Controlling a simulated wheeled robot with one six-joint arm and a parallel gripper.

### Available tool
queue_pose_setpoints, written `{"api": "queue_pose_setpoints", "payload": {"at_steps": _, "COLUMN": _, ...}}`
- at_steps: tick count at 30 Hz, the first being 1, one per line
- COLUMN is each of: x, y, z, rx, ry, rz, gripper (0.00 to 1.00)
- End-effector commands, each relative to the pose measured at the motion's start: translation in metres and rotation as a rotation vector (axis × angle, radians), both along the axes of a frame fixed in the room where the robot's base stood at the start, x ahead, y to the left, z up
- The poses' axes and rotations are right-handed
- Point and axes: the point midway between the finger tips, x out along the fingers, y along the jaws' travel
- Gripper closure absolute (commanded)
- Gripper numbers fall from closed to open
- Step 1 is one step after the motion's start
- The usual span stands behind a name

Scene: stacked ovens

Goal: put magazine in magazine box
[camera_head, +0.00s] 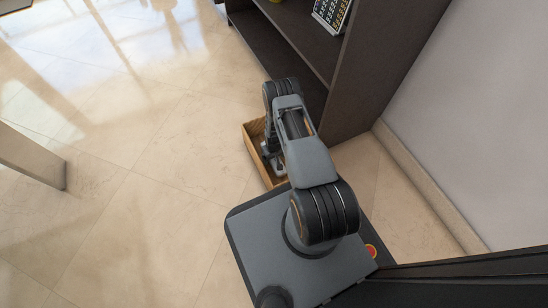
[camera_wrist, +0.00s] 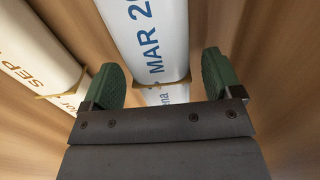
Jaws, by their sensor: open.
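A wooden magazine box (camera_head: 250,140) stands on the floor against the dark shelf, partly hidden by my arm. My gripper (camera_head: 271,163) is down at the box. In the wrist view my gripper (camera_wrist: 160,70) is open, with green finger pads on either side of a white rolled magazine (camera_wrist: 152,30) with blue "MAR" lettering. The roll lies between wooden surfaces; whether the pads touch it I cannot tell. A second cream roll (camera_wrist: 35,60) with brown "SEP" lettering and a tan band lies to the left.
A dark shelf unit (camera_head: 345,75) rises beside the box, with a patterned item (camera_head: 332,14) on an upper shelf and a yellow object at its top edge. A wall (camera_head: 475,110) is at the right. Tiled floor (camera_head: 130,215) is clear to the left; a pale panel (camera_head: 30,158) stands at the left edge.

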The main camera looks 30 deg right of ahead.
Motion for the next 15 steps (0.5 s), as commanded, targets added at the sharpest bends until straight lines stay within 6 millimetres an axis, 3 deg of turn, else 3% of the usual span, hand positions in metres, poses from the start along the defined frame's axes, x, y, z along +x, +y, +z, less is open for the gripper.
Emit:
{"api": "queue_pose_setpoints", "payload": {"at_steps": 6, "x": 0.001, "y": 0.000, "z": 0.048, "rx": 0.000, "ry": -0.002, "rz": 0.000, "gripper": 0.15}}
{"api": "queue_pose_setpoints", "payload": {"at_steps": 15, "x": 0.001, "y": 0.000, "z": 0.096, "rx": 0.000, "ry": -0.001, "rz": 0.000, "gripper": 0.15}}
